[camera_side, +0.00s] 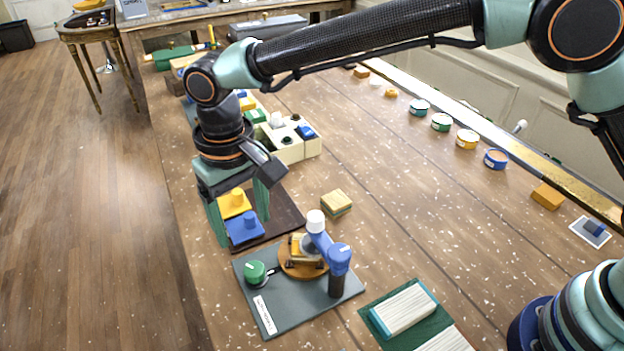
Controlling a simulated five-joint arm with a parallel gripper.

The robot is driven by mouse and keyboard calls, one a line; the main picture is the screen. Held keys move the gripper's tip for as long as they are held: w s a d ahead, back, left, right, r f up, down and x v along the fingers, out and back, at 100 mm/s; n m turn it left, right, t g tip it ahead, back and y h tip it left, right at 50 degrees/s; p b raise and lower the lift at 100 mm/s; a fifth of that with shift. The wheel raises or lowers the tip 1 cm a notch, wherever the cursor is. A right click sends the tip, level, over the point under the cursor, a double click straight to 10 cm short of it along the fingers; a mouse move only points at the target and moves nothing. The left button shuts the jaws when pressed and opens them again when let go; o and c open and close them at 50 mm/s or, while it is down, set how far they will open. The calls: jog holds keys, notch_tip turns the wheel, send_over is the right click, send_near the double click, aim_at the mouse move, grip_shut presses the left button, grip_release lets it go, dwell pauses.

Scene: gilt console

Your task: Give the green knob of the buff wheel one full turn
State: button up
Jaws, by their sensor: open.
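The buff wheel (290,262) is a round orange-brown disc lying on a dark grey board (300,312) near the front of the table. The green knob (255,272) stands at the board's left side, beside the wheel, with a pale metal piece at its foot. A small blue arm-shaped model with a white cap (328,245) stands on the board and partly covers the wheel. My gripper (238,225) is open, pointing down, behind and left of the board. Its fingers are on either side of a yellow block and a blue block in this view; it is apart from the knob.
The yellow block (234,202) and blue block (246,229) sit on a dark brown mat (284,218). A cream box (297,148) stands behind. Books (403,310) lie front right. Round tins (467,139) line the right edge.

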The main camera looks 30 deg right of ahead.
aim_at(254, 269)
jog(key=shift+r, duration=0.45)
notch_tip(254, 269, down, 12)
jog(key=n, duration=1.8)
jog(key=shift+f, duration=0.15)
grip_shut()
